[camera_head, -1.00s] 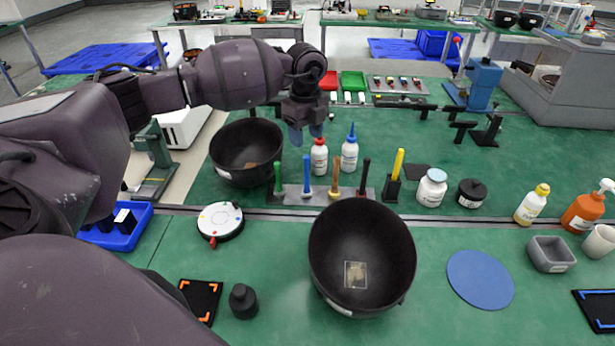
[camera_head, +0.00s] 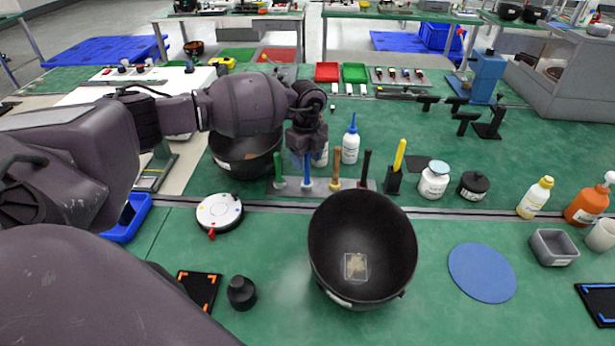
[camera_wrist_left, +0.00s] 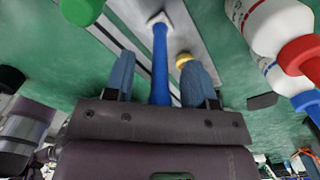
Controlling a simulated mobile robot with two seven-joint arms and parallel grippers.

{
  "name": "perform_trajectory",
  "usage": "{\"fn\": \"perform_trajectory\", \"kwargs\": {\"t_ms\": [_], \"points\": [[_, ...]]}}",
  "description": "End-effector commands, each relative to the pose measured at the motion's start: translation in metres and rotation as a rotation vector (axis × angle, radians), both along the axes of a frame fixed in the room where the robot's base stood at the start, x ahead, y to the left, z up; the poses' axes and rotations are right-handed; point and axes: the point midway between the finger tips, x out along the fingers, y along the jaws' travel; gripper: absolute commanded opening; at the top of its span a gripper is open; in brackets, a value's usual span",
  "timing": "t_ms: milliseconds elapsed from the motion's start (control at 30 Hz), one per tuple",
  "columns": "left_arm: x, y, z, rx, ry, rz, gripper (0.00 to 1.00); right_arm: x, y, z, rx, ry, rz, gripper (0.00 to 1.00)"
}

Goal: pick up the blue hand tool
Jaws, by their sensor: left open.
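The blue hand tool (camera_head: 307,172) stands upright in a grey rack (camera_head: 322,187) between a green-handled tool (camera_head: 278,170) and a wooden-handled tool (camera_head: 336,164). My left gripper (camera_head: 309,156) is right above and around the top of the blue tool. In the left wrist view the blue tool (camera_wrist_left: 160,62) runs between the two blue fingers of my left gripper (camera_wrist_left: 160,84), with gaps on both sides. The gripper is open and the tool still stands in its rack. My right gripper is not in view.
Two white bottles, one red-capped (camera_wrist_left: 275,30) and one blue-capped (camera_head: 350,147), stand close behind the rack. A black bowl (camera_head: 236,152) is behind left and another (camera_head: 330,235) in front. A dark-handled tool (camera_head: 365,167) and a yellow-handled tool (camera_head: 399,155) stand to the right.

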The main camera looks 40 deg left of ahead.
Motion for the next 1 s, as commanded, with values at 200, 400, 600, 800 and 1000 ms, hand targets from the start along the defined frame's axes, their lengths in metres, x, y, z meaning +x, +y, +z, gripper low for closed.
{"fn": "perform_trajectory", "kwargs": {"t_ms": [200, 400, 600, 800, 1000], "points": [[0.001, 0.000, -0.002, 0.000, -0.003, 0.000, 0.50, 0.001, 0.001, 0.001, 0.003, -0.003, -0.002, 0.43], [0.000, 0.000, -0.002, 0.001, -0.002, 0.000, 0.26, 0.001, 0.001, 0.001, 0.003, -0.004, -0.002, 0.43], [0.000, 0.000, -0.002, 0.001, -0.002, 0.000, 0.00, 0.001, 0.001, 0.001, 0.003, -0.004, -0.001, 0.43], [0.001, 0.000, -0.001, 0.000, -0.003, 0.000, 0.00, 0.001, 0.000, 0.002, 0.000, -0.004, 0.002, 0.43], [0.001, 0.000, 0.012, 0.000, -0.005, 0.001, 0.00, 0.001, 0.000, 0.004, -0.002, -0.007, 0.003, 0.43]]}}
